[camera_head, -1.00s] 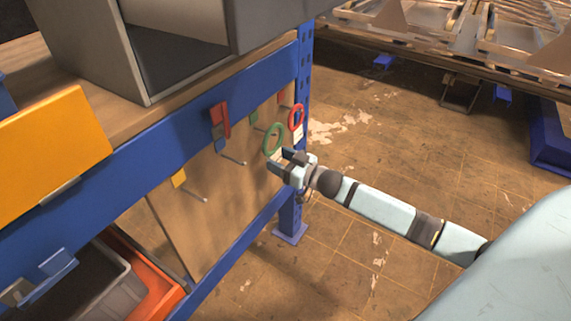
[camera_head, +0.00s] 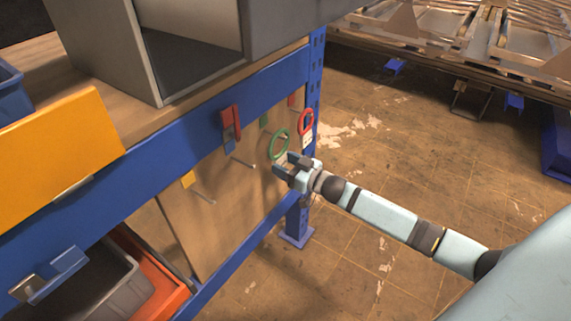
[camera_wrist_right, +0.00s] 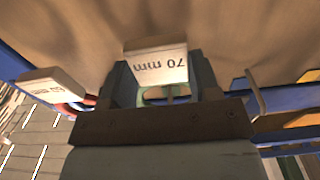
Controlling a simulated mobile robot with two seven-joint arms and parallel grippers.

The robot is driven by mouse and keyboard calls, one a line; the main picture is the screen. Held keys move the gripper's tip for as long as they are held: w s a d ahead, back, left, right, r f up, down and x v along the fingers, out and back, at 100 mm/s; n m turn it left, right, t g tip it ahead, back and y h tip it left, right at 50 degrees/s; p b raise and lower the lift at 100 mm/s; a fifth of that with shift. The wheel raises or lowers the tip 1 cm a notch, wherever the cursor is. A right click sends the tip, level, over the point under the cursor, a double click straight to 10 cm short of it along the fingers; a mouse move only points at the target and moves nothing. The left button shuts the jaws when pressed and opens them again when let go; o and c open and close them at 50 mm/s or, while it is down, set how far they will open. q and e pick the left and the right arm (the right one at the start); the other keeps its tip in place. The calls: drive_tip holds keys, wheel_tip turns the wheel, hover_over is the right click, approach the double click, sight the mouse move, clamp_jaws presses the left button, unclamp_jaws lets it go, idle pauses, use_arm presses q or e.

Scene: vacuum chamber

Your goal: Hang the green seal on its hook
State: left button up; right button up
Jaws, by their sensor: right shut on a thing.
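The green seal (camera_head: 280,144) is a ring held upright in front of the wooden hook board, just below and right of a small green marker (camera_head: 264,121). My right gripper (camera_head: 285,164) is shut on the seal's lower part, where a white tag marked 70 mm (camera_wrist_right: 155,65) shows between the fingers in the right wrist view. Part of the green ring (camera_wrist_right: 165,91) shows beneath that tag. The hook by the green marker is hidden, so I cannot tell whether the ring is around it. My left gripper is not in view.
A red seal (camera_head: 305,123) hangs at the right end of the board, close to my right gripper. Bare hooks (camera_head: 243,163) stick out by the blue and yellow markers (camera_head: 188,180). A blue beam (camera_head: 180,140) runs above the board.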

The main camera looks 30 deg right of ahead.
drive_tip(key=o, duration=1)
use_arm(q)
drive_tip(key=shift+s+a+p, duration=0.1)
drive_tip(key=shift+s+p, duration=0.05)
drive_tip(key=shift+p, duration=0.6)
use_arm(e)
drive_tip(key=v, duration=1.4)
drive_tip(key=shift+w+f, duration=0.1)
